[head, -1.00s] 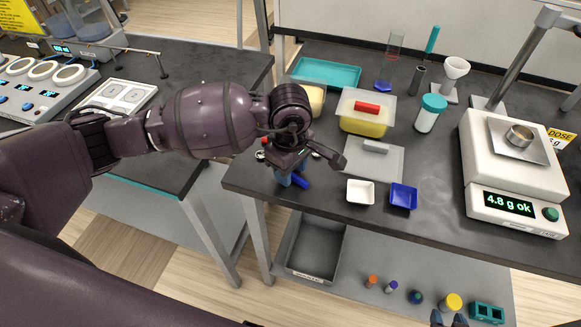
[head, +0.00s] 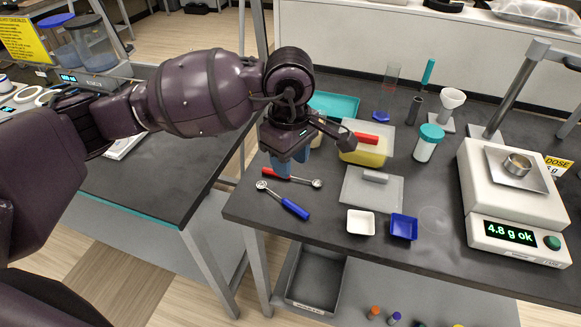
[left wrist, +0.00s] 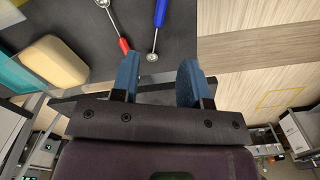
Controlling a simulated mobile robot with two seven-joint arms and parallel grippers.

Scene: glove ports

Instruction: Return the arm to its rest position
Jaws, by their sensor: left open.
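My left arm comes in from the left in the head view, dark purple. Its gripper (head: 290,165) has blue fingers pointing down and hangs near the left edge of the bench (head: 440,195). In the left wrist view the two blue fingers (left wrist: 159,82) stand apart with nothing between them. A red-handled spoon (head: 275,174) and a blue-handled spoon (head: 294,207) lie on the bench by the gripper. The red handle (left wrist: 124,46) and the blue handle (left wrist: 160,13) also show beyond the fingers in the left wrist view. My right gripper is out of view.
A white dish (head: 361,223) and a blue dish (head: 403,228) stand at the bench's front. A scale (head: 515,190) reads 4.8 g ok. A grey bin (head: 318,285) sits below.

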